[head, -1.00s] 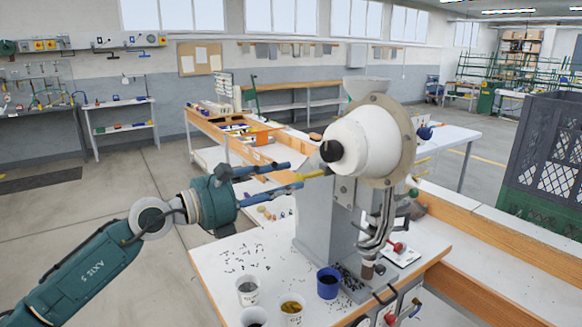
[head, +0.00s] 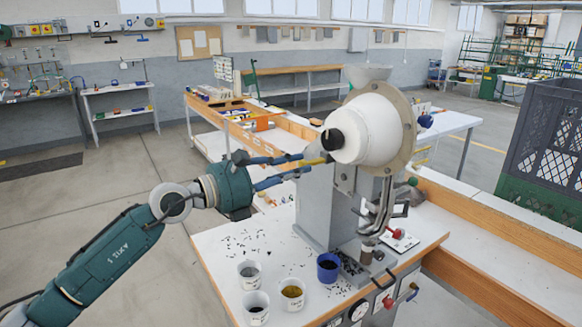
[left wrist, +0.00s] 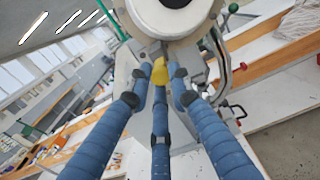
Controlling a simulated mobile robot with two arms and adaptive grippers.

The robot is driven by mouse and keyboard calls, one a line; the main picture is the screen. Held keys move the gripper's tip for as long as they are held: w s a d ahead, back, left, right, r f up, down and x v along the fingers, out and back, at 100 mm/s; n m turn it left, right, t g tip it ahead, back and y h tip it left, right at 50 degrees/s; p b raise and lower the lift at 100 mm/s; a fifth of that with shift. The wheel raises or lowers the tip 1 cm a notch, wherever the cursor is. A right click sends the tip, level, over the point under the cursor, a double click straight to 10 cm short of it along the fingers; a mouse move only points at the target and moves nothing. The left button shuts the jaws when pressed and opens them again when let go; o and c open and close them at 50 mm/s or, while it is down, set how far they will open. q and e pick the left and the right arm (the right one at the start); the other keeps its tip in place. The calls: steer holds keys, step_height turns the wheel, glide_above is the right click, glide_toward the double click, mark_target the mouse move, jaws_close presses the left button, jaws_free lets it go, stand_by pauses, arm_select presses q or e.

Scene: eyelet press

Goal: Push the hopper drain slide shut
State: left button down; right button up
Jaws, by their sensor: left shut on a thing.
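The white hopper drum (head: 372,128) with a black knob (head: 332,139) sits on the grey press (head: 314,205). A yellow piece, which looks like the drain slide's handle (head: 317,162), sticks out on the drum's left, below the knob. My left gripper (head: 304,165) comes in from the left with its blue fingers shut on this yellow piece. In the left wrist view the yellow handle (left wrist: 160,72) lies between the fingertips, just under the white drum (left wrist: 170,18). Where the slide enters the hopper is hidden. My right gripper is not in view.
Several cups (head: 292,290) of small parts and a blue cup (head: 328,267) stand on the white bench (head: 215,262) in front of the press. Loose small parts lie near them. A dark crate (head: 545,140) stands at the right.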

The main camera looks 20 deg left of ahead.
mark_target(301, 165)
arm_select(q)
steer(key=shift+w+d+r+p, duration=0.25)
steer(key=shift+w+d, duration=0.15)
steer(key=shift+w, duration=0.15)
steer(key=shift+w+d+r+p, duration=0.1)
steer(key=shift+w+d+p, duration=0.15)
steer(key=shift+w+d, duration=0.25)
steer(key=shift+w+f, duration=0.1)
steer(key=shift+w, duration=0.2)
steer(key=shift+s, duration=0.1)
steer(key=c, duration=1.7)
jaws_free()
steer(key=shift+o, duration=0.6)
steer(key=shift+d+f, duration=0.1)
steer(key=shift+d, duration=0.05)
